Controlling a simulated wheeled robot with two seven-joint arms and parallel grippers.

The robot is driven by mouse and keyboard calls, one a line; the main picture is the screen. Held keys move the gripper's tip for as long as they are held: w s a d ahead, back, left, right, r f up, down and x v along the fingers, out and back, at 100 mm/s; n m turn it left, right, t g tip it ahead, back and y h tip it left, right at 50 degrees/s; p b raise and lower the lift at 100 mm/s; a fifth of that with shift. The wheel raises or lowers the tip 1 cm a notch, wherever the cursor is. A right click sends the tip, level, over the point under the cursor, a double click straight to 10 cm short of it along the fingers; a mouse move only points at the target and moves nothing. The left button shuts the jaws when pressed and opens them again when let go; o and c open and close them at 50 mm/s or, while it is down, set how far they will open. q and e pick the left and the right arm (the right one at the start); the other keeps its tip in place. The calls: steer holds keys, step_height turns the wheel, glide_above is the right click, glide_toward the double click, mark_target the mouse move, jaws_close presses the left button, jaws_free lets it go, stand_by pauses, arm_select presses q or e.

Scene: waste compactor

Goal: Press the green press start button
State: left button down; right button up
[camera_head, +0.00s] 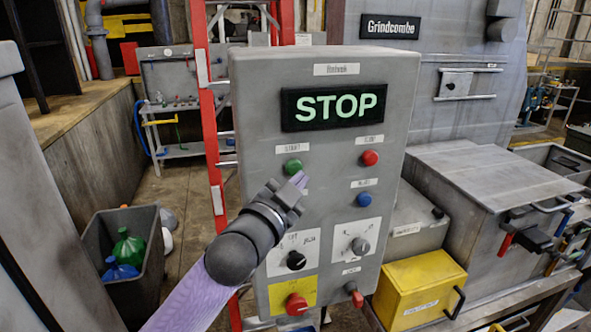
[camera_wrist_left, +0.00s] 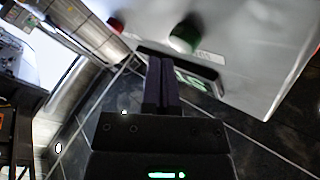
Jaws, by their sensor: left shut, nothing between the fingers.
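The green button (camera_head: 293,166) sits on the upper left of the grey control panel (camera_head: 250,115), under a small label that seems to read START. In the left wrist view the green button (camera_wrist_left: 186,36) sticks out of the panel face, just beyond and right of my fingertips. My left gripper (camera_head: 299,181) is shut and empty, its tips just below and right of the button in the head view. I see a gap between tips and button in the wrist view (camera_wrist_left: 162,60). My right gripper is not in view.
The panel display (camera_head: 334,106) reads STOP. A red button (camera_head: 370,158), a blue button (camera_head: 363,199), dark knob (camera_head: 296,260), grey knob (camera_head: 361,246) and red knob (camera_head: 296,304) are close by. A red ladder (camera_head: 208,120) stands behind, and a yellow box (camera_head: 420,287) lies right.

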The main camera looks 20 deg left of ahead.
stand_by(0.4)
arm_select(q)
steer(key=shift+w+a, duration=0.25)
steer(key=shift+w, duration=0.1)
steer(key=shift+w+a, duration=0.3)
steer(key=shift+w, duration=0.1)
stand_by(0.8)
steer(key=shift+d+p, duration=0.1)
steer(key=shift+p, duration=0.2)
steer(key=shift+s+d, duration=0.45)
steer(key=shift+s, duration=0.3)
